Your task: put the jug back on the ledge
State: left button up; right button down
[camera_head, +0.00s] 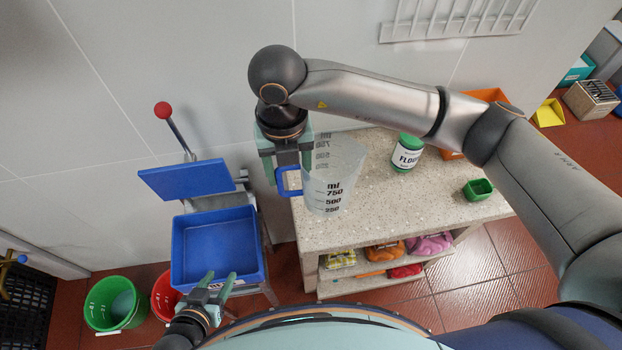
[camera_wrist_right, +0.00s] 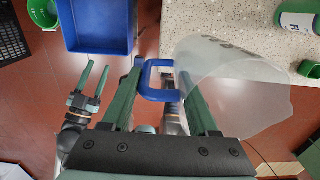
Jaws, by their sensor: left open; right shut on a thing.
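The clear measuring jug (camera_head: 335,178) has dark volume marks and a blue handle (camera_wrist_right: 158,62). My right gripper (camera_head: 284,180) is shut on that handle, and the jug body extends to its right. In the head view the jug overlaps the left end of the speckled stone ledge (camera_head: 400,212). In the right wrist view the jug (camera_wrist_right: 235,95) overlaps the ledge (camera_wrist_right: 215,20) and its edge. I cannot tell whether its base touches the stone. My left gripper (camera_head: 215,285) is open and empty, low near the blue basin.
A green-labelled flour jar (camera_head: 405,155) and a small green tub (camera_head: 478,189) stand on the ledge. Left of it are a blue basin (camera_head: 216,245) and a blue tilted panel (camera_head: 187,180). A green bucket (camera_head: 115,305) is on the floor. The ledge's front middle is clear.

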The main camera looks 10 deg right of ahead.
jog(key=f, duration=0.1)
jog(key=w+d+f, duration=0.2)
jog(key=f, duration=0.1)
jog(key=shift+d, duration=0.25)
jog(key=f+b, duration=0.1)
jog(key=d+f+b, duration=0.1)
jog(key=f, duration=0.1)
jog(key=w+f+b, duration=0.1)
jog(key=shift+d+f, duration=0.2)
jog(key=shift+f, duration=0.25)
jog(key=shift+f+b, duration=0.15)
jog(key=shift+b, duration=0.15)
jog(key=shift+c, duration=0.8)
grip_release()
jog(key=shift+r+p, duration=0.3)
notch_tip(320, 180, up, 12)
jog(key=b, duration=0.1)
jog(key=shift+b, duration=0.4)
